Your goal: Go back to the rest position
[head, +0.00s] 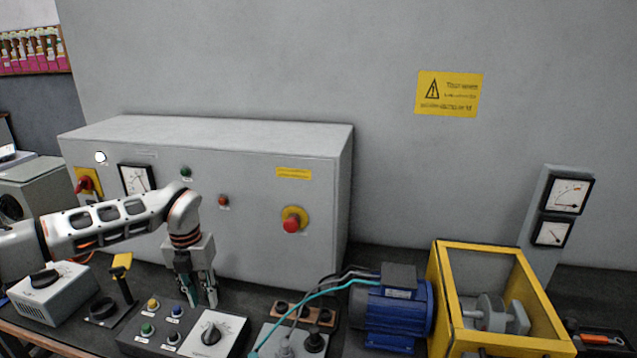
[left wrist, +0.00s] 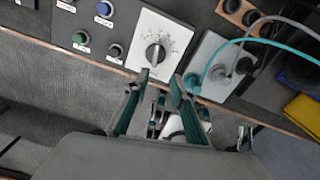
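My left arm comes in from the left in the head view, in front of the grey cabinet (head: 257,222). My left gripper (head: 203,298) points down over the bench, just behind the rotary selector panel (head: 228,327). Its teal fingers are apart with nothing between them. In the left wrist view the open fingers (left wrist: 160,80) lie below the black selector knob (left wrist: 155,54) in the picture. I cannot tell how high they are above the bench.
A push-button box (head: 152,329) sits left of the selector panel. A socket box (head: 285,340) with cables, a blue motor (head: 391,311) and a yellow frame (head: 440,285) stand to the right. The cabinet carries a red emergency button (head: 291,224). A lever switch (head: 122,285) rises at left.

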